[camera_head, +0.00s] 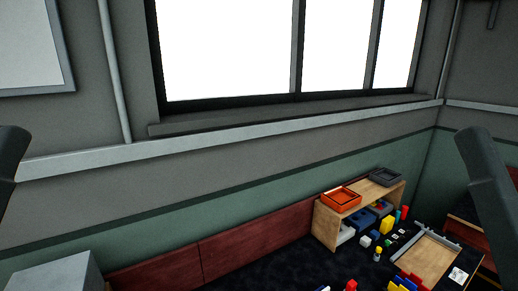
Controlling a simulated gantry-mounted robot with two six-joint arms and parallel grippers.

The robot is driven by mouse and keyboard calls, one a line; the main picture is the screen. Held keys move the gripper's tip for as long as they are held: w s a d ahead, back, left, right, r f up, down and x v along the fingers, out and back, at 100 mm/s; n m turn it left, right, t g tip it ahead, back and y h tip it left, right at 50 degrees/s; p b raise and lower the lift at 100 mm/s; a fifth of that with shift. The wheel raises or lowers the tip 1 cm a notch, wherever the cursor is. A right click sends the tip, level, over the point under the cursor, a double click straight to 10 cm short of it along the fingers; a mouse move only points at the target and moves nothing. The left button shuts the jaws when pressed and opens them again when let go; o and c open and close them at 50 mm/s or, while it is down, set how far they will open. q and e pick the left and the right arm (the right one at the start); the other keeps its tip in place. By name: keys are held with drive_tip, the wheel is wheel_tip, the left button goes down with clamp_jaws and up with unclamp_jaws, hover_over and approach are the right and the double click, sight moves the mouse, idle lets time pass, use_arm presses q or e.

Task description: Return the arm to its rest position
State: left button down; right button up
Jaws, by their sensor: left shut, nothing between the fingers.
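A dark part of my left arm (10,160) shows at the left edge, cut off by the frame. A dark link of my right arm (490,185) slants down at the right edge. I cannot make out the fingers of either gripper, and neither arm shows anything held.
A low wooden shelf (322,227) stands by the wall, with an orange tray (341,198) and a grey tray (384,177) on top. Several small coloured objects lie on the dark surface beside it. A wooden board with a grey rim (426,256) is at the lower right. A grey box (55,275) is at the lower left.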

wheel_tip(320, 180, up, 22)
drive_tip(key=p, duration=1.8)
drive_tip(key=shift+r, duration=0.15)
